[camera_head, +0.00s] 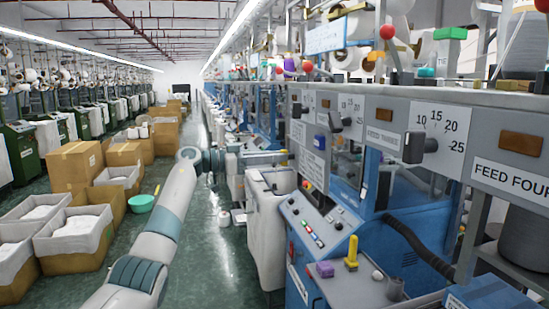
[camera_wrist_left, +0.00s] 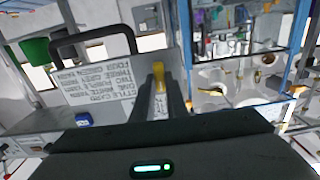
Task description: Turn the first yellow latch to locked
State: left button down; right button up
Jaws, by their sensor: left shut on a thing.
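My left gripper (camera_head: 287,157) reaches in from the left to the side of the blue knitting machine, near a white printed card (camera_head: 313,166). In the left wrist view my left gripper (camera_wrist_left: 167,88) has its dark fingers closed around a small upright yellow latch (camera_wrist_left: 158,72). The same card (camera_wrist_left: 98,78) shows upside down beside the fingers. In the head view I cannot make out the held latch at the gripper. I cannot tell from its angle whether it is locked. My right gripper is not in view.
A sloped button panel (camera_head: 318,222) and a yellow upright piece (camera_head: 352,252) stand in front of the machine. A grey rail with dials and a FEED FOUR label (camera_head: 510,181) crosses the right. Cardboard boxes (camera_head: 75,165) line the left; the green aisle floor (camera_head: 205,245) has free room.

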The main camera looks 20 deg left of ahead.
pick_arm(q)
jog(key=shift+m, duration=0.4)
jog(key=m+b, duration=0.1)
jog(key=m, duration=1)
jog(key=m+b, duration=0.1)
jog(key=m, duration=0.4)
jog(key=shift+s+d+f+m+b, duration=0.1)
jog(key=shift+s+f+m+b, duration=0.1)
jog(key=shift+f+m+b, duration=0.15)
jog(key=shift+m, duration=0.25)
jog(key=c, duration=1.8)
grip_release()
jog(key=shift+r, duration=0.1)
jog(key=shift+o, duration=0.2)
